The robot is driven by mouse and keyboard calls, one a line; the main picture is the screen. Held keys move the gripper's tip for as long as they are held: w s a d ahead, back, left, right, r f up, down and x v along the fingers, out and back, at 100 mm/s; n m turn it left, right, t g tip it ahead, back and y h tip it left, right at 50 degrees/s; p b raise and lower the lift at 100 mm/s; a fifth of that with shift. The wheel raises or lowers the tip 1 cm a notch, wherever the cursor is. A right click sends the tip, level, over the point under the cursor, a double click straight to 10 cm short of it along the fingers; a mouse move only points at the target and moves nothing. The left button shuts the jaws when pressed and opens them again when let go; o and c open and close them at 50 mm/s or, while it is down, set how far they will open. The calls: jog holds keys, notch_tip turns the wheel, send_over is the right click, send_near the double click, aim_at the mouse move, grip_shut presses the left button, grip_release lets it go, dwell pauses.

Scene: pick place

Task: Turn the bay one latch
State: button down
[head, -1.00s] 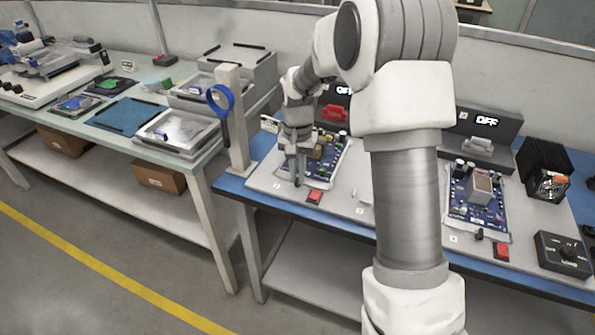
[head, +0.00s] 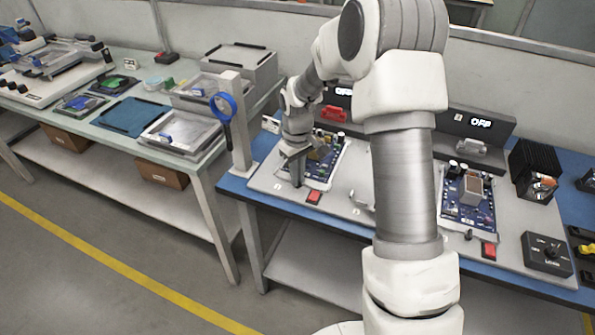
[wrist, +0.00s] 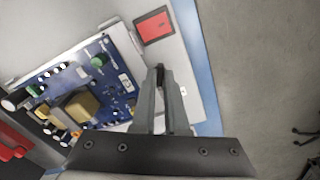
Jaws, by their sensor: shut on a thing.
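The left bay has a blue circuit board (head: 334,153) with a tan block on it; it also shows in the wrist view (wrist: 112,88). My gripper (head: 297,184) points down at the board's near left corner. In the wrist view its fingers (wrist: 160,80) are shut on a small dark latch (wrist: 160,70) beside the board's edge. The fingers hide most of the latch, so its angle is hard to tell. In the head view the latch is hidden by the fingers.
A red button (head: 314,197) lies close to the gripper, right of it. A red handle (head: 332,113) is behind the board. The right bay has another board (head: 480,207), a dark latch (head: 468,236) and a dial box (head: 546,254).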

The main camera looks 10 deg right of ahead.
jog(key=n+p, duration=0.2)
jog(key=n, duration=0.3)
jog(key=shift+r, duration=0.1)
jog(key=shift+n, duration=0.4)
jog(key=c, duration=0.9)
grip_release()
jog(key=shift+c, duration=0.2)
notch_tip(320, 180, up, 17)
jog(key=p, duration=0.2)
jog(key=shift+r+p, duration=0.2)
jog(key=shift+p, duration=0.2)
